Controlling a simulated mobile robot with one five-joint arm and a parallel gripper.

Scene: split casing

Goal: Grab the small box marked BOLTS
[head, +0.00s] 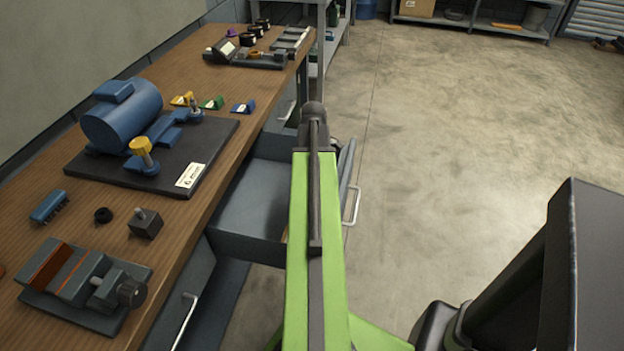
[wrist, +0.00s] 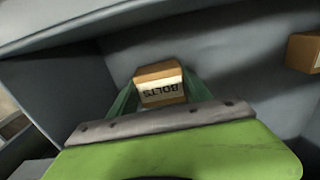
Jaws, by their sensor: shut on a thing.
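The small box marked BOLTS (wrist: 160,72) is a brown cardboard box with a pale label; its lettering looks upside down in the wrist view. My gripper (wrist: 158,92) is shut on the box, with a greenish finger at each side of it. The box is inside a grey drawer space, and I cannot tell whether it touches the drawer floor. In the head view my green arm reaches toward the open drawer (head: 250,205); the gripper and the box are hidden there.
Another brown box (wrist: 303,52) is at the right edge of the wrist view. The wooden workbench (head: 190,215) carries a vise (head: 85,285), a blue motor (head: 122,115) on a dark plate and small coloured parts. Open concrete floor (head: 440,130) lies to the right.

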